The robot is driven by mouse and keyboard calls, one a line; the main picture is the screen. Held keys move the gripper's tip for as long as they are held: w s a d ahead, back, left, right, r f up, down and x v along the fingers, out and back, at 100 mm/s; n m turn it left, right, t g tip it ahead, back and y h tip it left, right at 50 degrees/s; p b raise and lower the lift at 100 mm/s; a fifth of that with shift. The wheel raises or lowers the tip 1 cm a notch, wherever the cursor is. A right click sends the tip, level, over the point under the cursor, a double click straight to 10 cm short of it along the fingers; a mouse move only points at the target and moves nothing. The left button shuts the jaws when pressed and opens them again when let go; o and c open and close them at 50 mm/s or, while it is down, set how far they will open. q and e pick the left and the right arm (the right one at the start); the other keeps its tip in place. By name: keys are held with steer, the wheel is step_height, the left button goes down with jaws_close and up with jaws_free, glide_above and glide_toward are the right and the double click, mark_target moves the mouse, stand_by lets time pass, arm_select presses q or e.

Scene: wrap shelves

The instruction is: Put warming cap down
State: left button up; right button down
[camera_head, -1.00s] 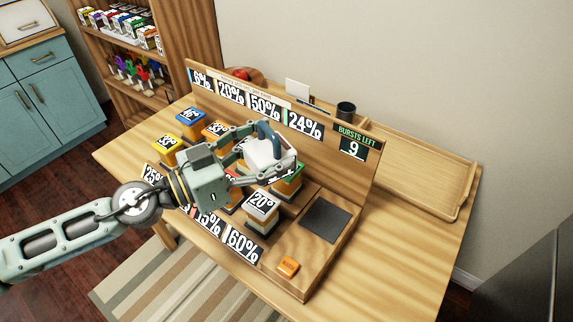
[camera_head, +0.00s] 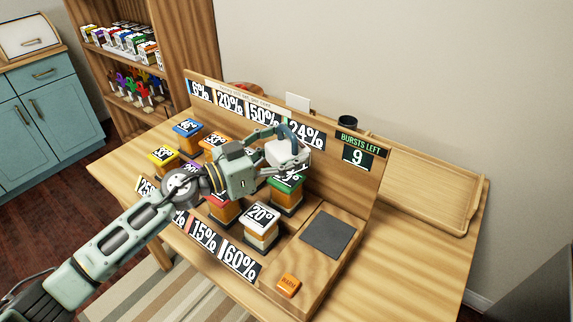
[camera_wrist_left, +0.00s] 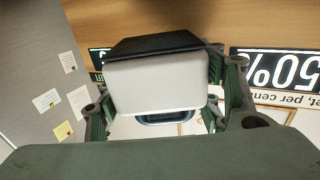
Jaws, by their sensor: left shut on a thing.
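The warming cap (camera_head: 284,156) is a white block with a blue handle. My left gripper (camera_head: 288,146) is shut on it and holds it over the back row of jars, close above the green-topped jar (camera_head: 287,182). I cannot tell whether the cap touches that jar. In the left wrist view the cap's pale face (camera_wrist_left: 155,86) and dark edge fill the space between the fingers (camera_wrist_left: 160,100). A dark square pad (camera_head: 326,234) lies bare at the right of the wooden stand. My right gripper is not in view.
A back panel with percent signs (camera_head: 262,117) rises behind. An empty wooden tray (camera_head: 425,190) lies at the right.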

arm_select(q)
step_height(320, 180, down, 3)
steer(key=shift+b, duration=0.55)
steer(key=shift+f, duration=0.15)
steer(key=shift+f, duration=0.1)
steer(key=o, duration=1.7)
steer(key=shift+f, duration=0.15)
